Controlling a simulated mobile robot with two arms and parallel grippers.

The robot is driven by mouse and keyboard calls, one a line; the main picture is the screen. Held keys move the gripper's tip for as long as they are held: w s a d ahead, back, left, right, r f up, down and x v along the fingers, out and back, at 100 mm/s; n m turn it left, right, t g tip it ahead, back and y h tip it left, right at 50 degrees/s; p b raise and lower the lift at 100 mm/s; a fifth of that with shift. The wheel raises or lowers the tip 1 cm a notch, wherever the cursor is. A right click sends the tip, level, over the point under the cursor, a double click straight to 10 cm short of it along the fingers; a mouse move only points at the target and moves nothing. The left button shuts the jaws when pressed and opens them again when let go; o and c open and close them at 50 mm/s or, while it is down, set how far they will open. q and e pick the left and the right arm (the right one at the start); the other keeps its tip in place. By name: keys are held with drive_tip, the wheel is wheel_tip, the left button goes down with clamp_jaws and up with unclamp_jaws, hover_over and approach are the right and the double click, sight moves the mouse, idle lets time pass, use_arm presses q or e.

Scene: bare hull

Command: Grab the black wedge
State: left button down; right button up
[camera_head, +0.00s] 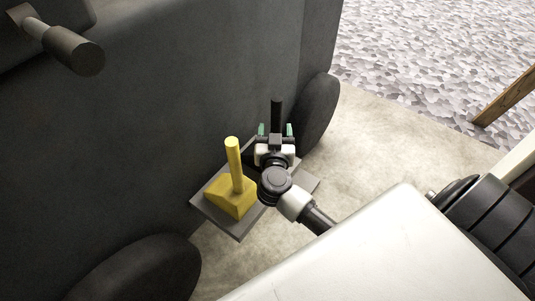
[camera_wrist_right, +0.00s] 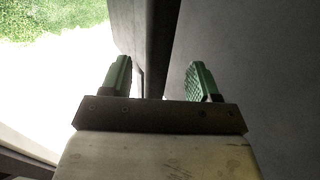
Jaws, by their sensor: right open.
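The black wedge's upright handle (camera_head: 277,108) rises just beyond my right gripper (camera_head: 275,131); the wedge's body is mostly hidden behind the gripper and wrist. My right gripper is open, its two green-padded fingers apart on either side of the handle as seen in the head view. In the right wrist view, a dark upright bar (camera_wrist_right: 161,45), seemingly the handle, stands between the open fingers (camera_wrist_right: 160,80). I cannot tell how deep between the fingers it is. My left gripper is not in view.
A yellow wedge (camera_head: 231,197) with an upright handle stands close left of my right wrist on a grey platform (camera_head: 217,219). The dark hull (camera_head: 190,90), with rounded wheel-like parts (camera_head: 319,115), rises right behind. Pale floor (camera_head: 375,150) lies open to the right.

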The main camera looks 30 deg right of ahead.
sight(276, 126)
drive_tip(key=x, duration=0.2)
drive_tip(key=b+x, duration=0.1)
drive_tip(key=x, duration=0.1)
drive_tip(key=shift+d+f, duration=0.15)
drive_tip(key=shift+f, duration=0.05)
clamp_jaws()
idle(1.1)
drive_tip(key=shift+r, duration=0.15)
